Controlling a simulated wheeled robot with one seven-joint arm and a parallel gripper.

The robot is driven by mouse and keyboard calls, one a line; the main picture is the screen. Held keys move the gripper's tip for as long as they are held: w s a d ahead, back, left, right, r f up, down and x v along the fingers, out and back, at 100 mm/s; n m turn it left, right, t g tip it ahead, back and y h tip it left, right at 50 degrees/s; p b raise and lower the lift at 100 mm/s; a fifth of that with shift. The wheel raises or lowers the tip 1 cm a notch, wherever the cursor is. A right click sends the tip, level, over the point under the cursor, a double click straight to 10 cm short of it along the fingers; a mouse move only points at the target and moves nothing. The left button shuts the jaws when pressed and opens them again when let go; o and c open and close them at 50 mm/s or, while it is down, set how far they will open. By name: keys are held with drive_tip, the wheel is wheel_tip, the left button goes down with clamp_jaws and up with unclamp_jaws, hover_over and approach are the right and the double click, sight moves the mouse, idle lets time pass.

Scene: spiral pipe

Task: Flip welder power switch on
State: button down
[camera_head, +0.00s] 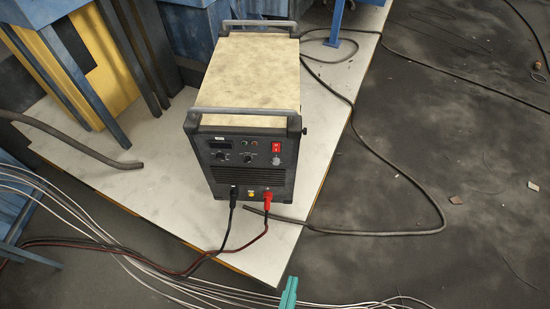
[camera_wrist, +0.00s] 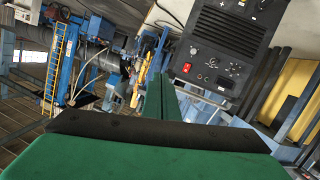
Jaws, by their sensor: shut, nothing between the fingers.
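The welder (camera_head: 246,85) is a dark box with a tan top and grey handles, standing upright on a pale board. Its front panel carries a red power switch (camera_head: 276,147) at the upper right; whether it is on or off is too small to tell. In the wrist view the welder (camera_wrist: 228,40) appears turned, with the red switch (camera_wrist: 187,67) near its left edge. My gripper (camera_head: 290,284) is green, shut and empty, in front of the welder at the bottom of the head view. In the wrist view its fingers (camera_wrist: 161,82) are left of the panel, apart from the switch.
Black and red cables (camera_head: 266,203) plug into the welder's lower front. Several thin pale cables (camera_head: 120,247) cross the lower left. A thick dark hose (camera_head: 400,232) lies at the right. Blue and yellow frames (camera_head: 95,65) stand behind left. The right floor is mostly clear.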

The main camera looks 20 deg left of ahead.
sight(276, 151)
drive_tip(key=w+a+f+n+y, duration=0.1)
drive_tip(key=w+a+n, duration=0.4)
drive_tip(key=w, duration=0.4)
drive_tip(key=w+a+f+n+y, duration=0.1)
drive_tip(key=w+a+n, duration=0.3)
drive_tip(key=w+n, duration=0.3)
drive_tip(key=w+a+f+n+y, duration=0.1)
drive_tip(key=w+a+n, duration=0.4)
drive_tip(key=w, duration=0.7)
drive_tip(key=shift+a+f+n+t+y, duration=0.3)
drive_tip(key=shift+f+n+y, duration=0.1)
drive_tip(key=shift+f+n, duration=0.15)
drive_tip(key=shift+w, duration=0.1)
drive_tip(key=x, duration=1.3)
drive_tip(key=shift+w+a+f, duration=0.1)
drive_tip(key=shift+w, duration=0.3)
